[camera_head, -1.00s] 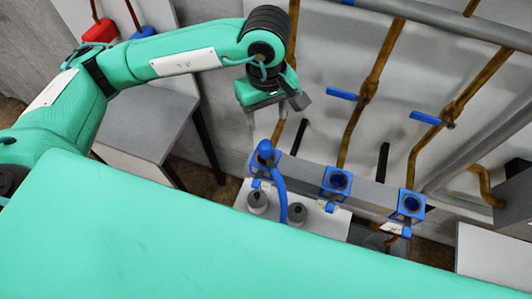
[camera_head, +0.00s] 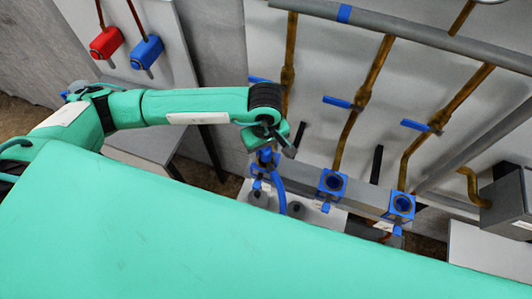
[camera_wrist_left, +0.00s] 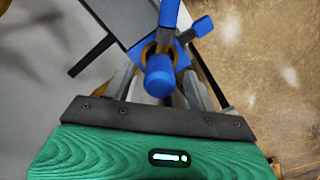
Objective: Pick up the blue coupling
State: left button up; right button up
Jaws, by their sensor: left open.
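The blue coupling (camera_head: 265,157), with a blue hose (camera_head: 279,190) running down from it, stands at the leftmost socket of the grey bar. In the left wrist view the coupling (camera_wrist_left: 159,76) shows its rounded blue end between my fingers. My left gripper (camera_head: 266,150) is right over the coupling, and its fingers are mostly hidden in the head view. In the wrist view my left gripper (camera_wrist_left: 158,88) is open, with one finger on each side of the coupling. Whether they touch it I cannot tell. My right gripper is not in view.
Two empty blue sockets, the middle one (camera_head: 332,183) and the right one (camera_head: 402,205), sit on the same grey bar (camera_head: 368,198). Brown pipes with blue valve handles (camera_head: 337,102) rise behind. Red (camera_head: 106,43) and blue (camera_head: 146,52) blocks hang at upper left.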

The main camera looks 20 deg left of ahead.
pick_arm(q)
jog(key=shift+f, duration=0.55)
jog(key=c, duration=1.2)
jog(key=shift+r, duration=0.1)
jog(key=shift+c, duration=0.2)
